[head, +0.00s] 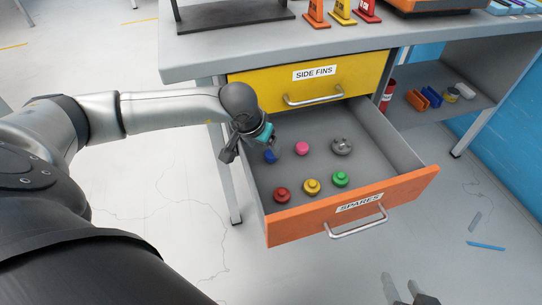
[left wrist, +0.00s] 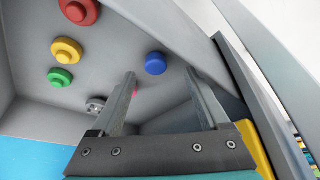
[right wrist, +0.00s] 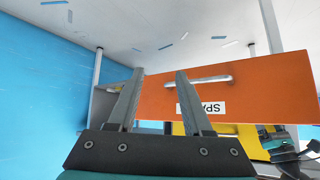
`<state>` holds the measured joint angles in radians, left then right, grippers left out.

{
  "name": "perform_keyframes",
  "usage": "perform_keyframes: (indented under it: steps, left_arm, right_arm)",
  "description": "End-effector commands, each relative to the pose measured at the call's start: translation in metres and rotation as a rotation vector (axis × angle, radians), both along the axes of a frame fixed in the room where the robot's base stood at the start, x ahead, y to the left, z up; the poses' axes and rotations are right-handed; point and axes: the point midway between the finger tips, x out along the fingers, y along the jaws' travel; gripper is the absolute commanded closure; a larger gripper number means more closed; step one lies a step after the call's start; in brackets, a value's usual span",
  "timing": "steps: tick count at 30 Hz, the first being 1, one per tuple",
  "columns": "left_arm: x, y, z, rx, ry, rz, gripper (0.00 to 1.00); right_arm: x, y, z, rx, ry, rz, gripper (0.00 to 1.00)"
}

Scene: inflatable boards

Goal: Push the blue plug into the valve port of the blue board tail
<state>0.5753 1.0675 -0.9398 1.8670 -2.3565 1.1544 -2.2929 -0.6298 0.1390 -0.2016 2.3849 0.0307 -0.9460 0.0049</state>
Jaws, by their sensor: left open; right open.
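The blue plug (head: 270,156) is a small round knob on the floor of the open orange-fronted drawer (head: 352,204), near its left wall. In the left wrist view the blue plug (left wrist: 155,63) appears between and just beyond the fingertips of my left gripper (left wrist: 162,74). That gripper (head: 250,153) is open, empty and reaches down over the drawer's left side. My right gripper (head: 402,283) is open and empty in front of the drawer; the right wrist view shows it (right wrist: 160,74) facing the orange front. No valve port is visible, and I cannot identify the blue board tail.
Pink (head: 302,148), grey (head: 342,146), red (head: 282,195), yellow (head: 312,187) and green (head: 340,179) plugs share the drawer. The shut yellow drawer (head: 355,78) is above, under the grey bench top (head: 230,55). A large blue surface (head: 512,165) stands at right.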

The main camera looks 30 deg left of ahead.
Motion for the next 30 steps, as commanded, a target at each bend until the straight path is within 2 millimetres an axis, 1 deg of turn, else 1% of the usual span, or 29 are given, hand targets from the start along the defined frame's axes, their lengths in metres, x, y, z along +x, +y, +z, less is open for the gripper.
perform_keyframes:
  steps: [4,15,24,30]
  left_arm:
    - [0.004,-0.002,-0.007,-0.002,0.000,-0.001,0.21]
    - [0.014,-0.005,-0.022,-0.001,0.000,0.001,0.21]
    - [0.021,-0.006,-0.037,-0.001,0.000,0.001,0.21]
    - [0.024,-0.005,-0.043,-0.001,-0.001,0.000,0.21]
  right_arm:
    - [0.004,0.010,-0.002,0.035,-0.064,0.011,0.50]
    - [0.014,0.033,0.004,0.135,-0.249,0.029,0.50]
    - [0.015,0.048,0.013,0.220,-0.395,0.033,0.50]
    - [0.014,0.053,0.019,0.261,-0.462,0.031,0.50]
